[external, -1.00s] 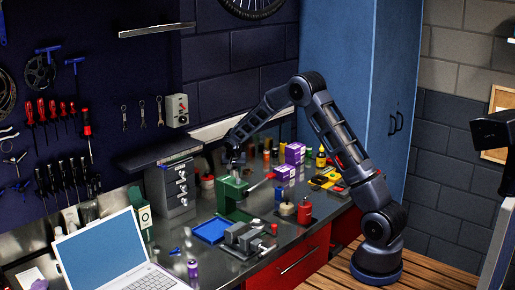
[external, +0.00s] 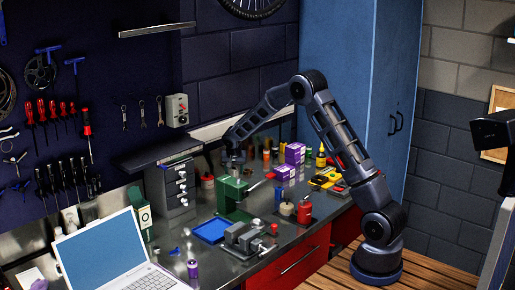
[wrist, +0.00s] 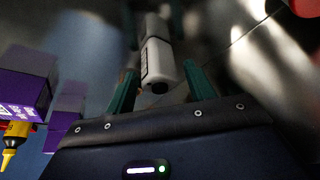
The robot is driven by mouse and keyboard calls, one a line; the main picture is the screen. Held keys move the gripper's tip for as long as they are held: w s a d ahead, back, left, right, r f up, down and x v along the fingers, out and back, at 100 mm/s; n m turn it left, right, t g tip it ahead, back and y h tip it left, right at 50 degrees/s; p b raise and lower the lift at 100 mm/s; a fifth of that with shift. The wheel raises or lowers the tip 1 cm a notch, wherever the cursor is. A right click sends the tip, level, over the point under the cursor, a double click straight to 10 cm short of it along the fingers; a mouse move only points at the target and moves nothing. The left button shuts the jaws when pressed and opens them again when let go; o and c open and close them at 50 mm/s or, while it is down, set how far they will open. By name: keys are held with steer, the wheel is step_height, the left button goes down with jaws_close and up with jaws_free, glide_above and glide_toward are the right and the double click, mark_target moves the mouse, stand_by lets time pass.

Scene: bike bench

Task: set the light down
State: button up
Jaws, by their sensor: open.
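The light appears to be the pale grey-white cylinder with a dark end (wrist: 158,62) in the wrist view. It lies between the two teal fingers of my gripper (wrist: 152,25), with gaps visible beside it. My gripper is open. Whether the light's far end touches the surface is too blurred to tell. In the external view my gripper (external: 235,160) is low over the back of the bench, behind the green press, and I cannot make out the light there.
A blue tray (external: 210,230), a vise (external: 243,238) and a laptop (external: 105,255) are nearer the front.

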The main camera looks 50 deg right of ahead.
steer(key=v, duration=1.1)
steer(key=s+a+r+n, duration=0.1)
steer(key=s+r, duration=0.5)
steer(key=s, duration=0.3)
steer(key=s+r+n+y, duration=0.1)
steer(key=s+r+n, duration=0.1)
steer(key=s+r, duration=0.45)
steer(key=s+a+r+n, duration=0.1)
steer(key=s+r, duration=0.3)
steer(key=s, duration=0.7)
steer(key=s+a+n+y, duration=0.1)
steer(key=s+n, duration=0.1)
steer(key=s, duration=1.2)
steer(key=s+a+f+n+t+y, duration=0.1)
steer(key=s+a+n, duration=0.1)
steer(key=s, duration=1.2)
steer(key=shift+a+f+n, duration=0.25)
steer(key=shift+a+n, duration=0.05)
steer(key=shift+n, duration=0.2)
steer(key=shift+s, duration=0.1)
